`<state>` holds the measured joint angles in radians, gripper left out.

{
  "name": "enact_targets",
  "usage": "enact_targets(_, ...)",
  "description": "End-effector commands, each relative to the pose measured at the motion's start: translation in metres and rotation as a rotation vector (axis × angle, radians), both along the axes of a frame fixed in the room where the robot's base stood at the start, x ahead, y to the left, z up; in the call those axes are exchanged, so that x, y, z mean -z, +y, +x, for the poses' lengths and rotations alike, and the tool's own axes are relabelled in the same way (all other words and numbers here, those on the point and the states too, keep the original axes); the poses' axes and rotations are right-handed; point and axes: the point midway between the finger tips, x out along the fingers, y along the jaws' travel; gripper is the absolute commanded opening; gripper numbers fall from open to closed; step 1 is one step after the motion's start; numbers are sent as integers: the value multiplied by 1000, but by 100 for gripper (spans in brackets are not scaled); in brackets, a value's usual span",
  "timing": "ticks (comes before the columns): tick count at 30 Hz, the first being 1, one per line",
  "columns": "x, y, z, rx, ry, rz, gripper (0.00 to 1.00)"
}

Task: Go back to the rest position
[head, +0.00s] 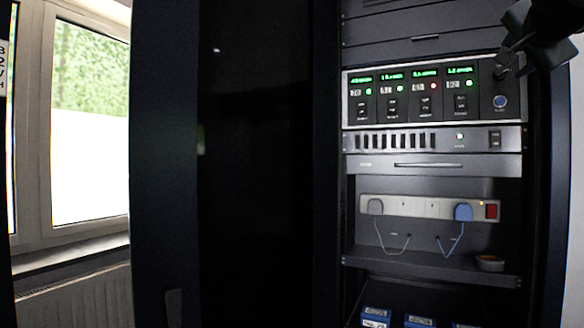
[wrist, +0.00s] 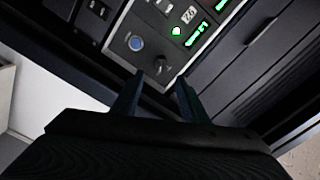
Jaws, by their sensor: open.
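My gripper (head: 503,62) is at the top right of the head view, in front of the upper right part of the rack. In the wrist view my gripper (wrist: 156,88) has its two fingers apart with nothing between them. The fingers point toward a control panel (head: 425,97) with several green displays, a dark knob and a blue button (head: 500,101). In the wrist view the knob (wrist: 162,66) and the blue button (wrist: 136,43) lie just beyond the fingertips. I cannot tell whether a finger touches the panel.
A power strip (head: 430,208) with two plugs and a red switch sits above a shelf (head: 430,265). A small round item (head: 490,263) lies on that shelf. Several blue boxes (head: 376,316) stand below. A dark cabinet door (head: 255,170) and a window (head: 90,120) are left.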

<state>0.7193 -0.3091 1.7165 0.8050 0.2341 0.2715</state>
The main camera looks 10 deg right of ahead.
Motion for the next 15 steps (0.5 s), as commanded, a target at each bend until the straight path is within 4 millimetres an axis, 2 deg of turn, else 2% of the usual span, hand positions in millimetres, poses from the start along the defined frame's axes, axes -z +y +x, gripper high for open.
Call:
enact_targets(5, 11, 3, 7, -14, 27, 2, 40)
enact_targets(8, 42, 14, 24, -54, 102, 6, 40)
enact_targets(11, 94, 35, 47, -123, 227, 4, 40)
enact_targets(15, 178, 78, 72, -246, 429, -11, 40)
